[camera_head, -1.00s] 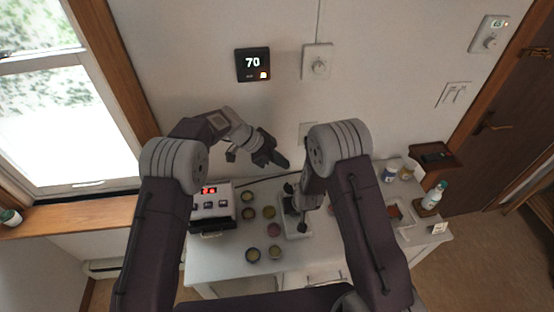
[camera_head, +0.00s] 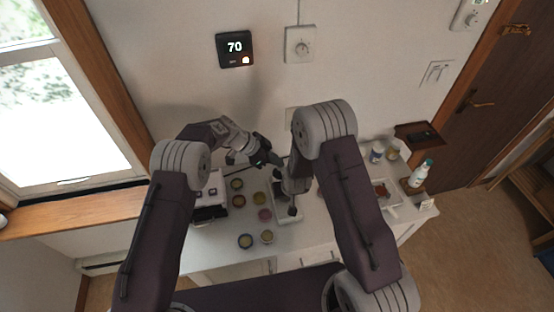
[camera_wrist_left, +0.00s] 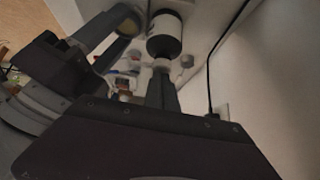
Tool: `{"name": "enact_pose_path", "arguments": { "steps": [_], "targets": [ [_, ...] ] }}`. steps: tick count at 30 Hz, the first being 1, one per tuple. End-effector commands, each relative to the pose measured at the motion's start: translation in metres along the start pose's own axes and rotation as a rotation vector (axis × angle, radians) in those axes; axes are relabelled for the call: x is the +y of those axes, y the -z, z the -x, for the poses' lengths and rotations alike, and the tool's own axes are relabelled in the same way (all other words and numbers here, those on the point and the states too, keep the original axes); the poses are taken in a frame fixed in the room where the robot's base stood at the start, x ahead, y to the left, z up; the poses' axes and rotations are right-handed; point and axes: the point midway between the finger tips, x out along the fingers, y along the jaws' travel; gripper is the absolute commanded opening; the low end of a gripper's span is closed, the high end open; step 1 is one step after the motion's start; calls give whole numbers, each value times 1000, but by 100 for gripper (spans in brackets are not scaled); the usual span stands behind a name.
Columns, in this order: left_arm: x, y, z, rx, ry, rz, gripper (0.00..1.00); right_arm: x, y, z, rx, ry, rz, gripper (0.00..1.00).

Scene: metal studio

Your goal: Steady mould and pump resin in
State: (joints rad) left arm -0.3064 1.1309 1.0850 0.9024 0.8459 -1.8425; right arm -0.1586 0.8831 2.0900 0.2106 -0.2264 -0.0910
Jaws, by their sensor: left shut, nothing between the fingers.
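In the left wrist view, the shut fingers (camera_wrist_left: 161,92) point toward a dark cylinder with a light top and narrow neck (camera_wrist_left: 164,38), which may be the pump bottle; contact is unclear. My right gripper (camera_head: 292,200) is lowered over the tray, partly behind its own arm, with dark parts around it. I cannot tell whether it holds anything. I cannot make out the mould for certain; the arms cover much of the tray.
Jars (camera_head: 377,152), a bottle with a green cap (camera_head: 420,173) and a small card (camera_head: 427,204) are at the right. The wall is close behind.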

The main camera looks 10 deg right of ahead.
Motion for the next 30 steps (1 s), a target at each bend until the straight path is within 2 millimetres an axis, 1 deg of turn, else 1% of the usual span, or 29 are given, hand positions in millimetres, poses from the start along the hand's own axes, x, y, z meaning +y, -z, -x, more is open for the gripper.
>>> {"name": "enact_pose_path", "arguments": {
  "steps": [1, 3, 11, 14, 17, 20, 21, 24, 27, 30],
  "targets": [
    [2, -6, -6, -3, -4, 2, 0, 0, 0, 0, 0, 0, 0, 7],
    [2, -8, -9, -3, -3, 0, 0, 0, 0, 0, 0, 0, 0, 7],
    [3, -9, -10, -6, -7, 1, 0, 0, 0, 0, 0, 0, 0, 7],
    [3, -5, -5, -5, -6, 1, 0, 0, 0, 0, 0, 0, 0, 7],
    [2, 9, 8, -2, -1, -3, 0, 0, 0, 0, 0, 0, 0, 7],
    [2, 26, 26, 1, 4, -6, 0, 0, 0, 0, 0, 0, 0, 7],
    [0, 24, 38, 1, 6, -2, 0, 0, 0, 0, 0, 0, 0, 7],
    [0, 24, 64, 1, 7, -2, 0, 0, 0, 0, 0, 0, 0, 7],
    [0, 24, 86, 2, 7, -2, 0, 0, 0, 0, 0, 0, 0, 7],
    [0, 24, 104, 2, 7, -3, 0, 0, 0, 0, 0, 0, 0, 7]
  ]
}}
